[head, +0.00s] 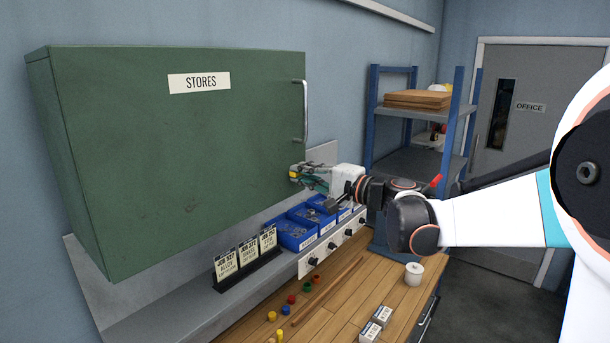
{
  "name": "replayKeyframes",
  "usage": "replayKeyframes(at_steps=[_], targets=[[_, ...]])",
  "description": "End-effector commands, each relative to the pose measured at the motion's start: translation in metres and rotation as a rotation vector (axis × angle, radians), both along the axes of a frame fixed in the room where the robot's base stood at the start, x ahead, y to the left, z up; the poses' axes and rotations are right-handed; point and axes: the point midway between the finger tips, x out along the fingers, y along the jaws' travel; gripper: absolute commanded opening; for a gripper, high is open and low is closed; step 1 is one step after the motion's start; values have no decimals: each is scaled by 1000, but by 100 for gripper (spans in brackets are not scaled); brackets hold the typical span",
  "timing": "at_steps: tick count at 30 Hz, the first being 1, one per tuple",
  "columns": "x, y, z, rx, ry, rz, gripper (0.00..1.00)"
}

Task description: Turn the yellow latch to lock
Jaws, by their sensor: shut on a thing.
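A green cabinet (180,140) labelled STORES hangs on the wall at the left, its door closed, with a metal handle (304,110) near the door's right edge. The yellow latch (293,175) shows only as a small yellow patch at the door's lower right edge, below the handle. My gripper (298,176) is at this spot, reaching in from the right, and is shut on the latch. Its fingers cover most of the latch, so I cannot tell how far it is turned.
Below the cabinet are blue bins (292,234), job cards (248,254) and a shelf. The wooden bench (345,290) holds a white pot (414,273), small boxes (376,322) and coloured caps (292,299). A blue rack (374,120) stands behind my arm.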

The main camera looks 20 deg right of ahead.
Motion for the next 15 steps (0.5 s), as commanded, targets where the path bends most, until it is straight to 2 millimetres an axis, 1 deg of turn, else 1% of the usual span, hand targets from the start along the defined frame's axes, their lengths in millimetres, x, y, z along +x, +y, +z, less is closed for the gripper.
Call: replayKeyframes(at_steps=[9, 10, 11, 12, 13, 15], targets=[[1, 0, 1, 4, 1, -1, 0], [1, 0, 1, 4, 1, -1, 14], [1, 0, 1, 4, 1, -1, 21], [1, 0, 1, 4, 1, -1, 30], [1, 0, 1, 4, 1, -1, 32], [1, 0, 1, 3, 1, -1, 32]])
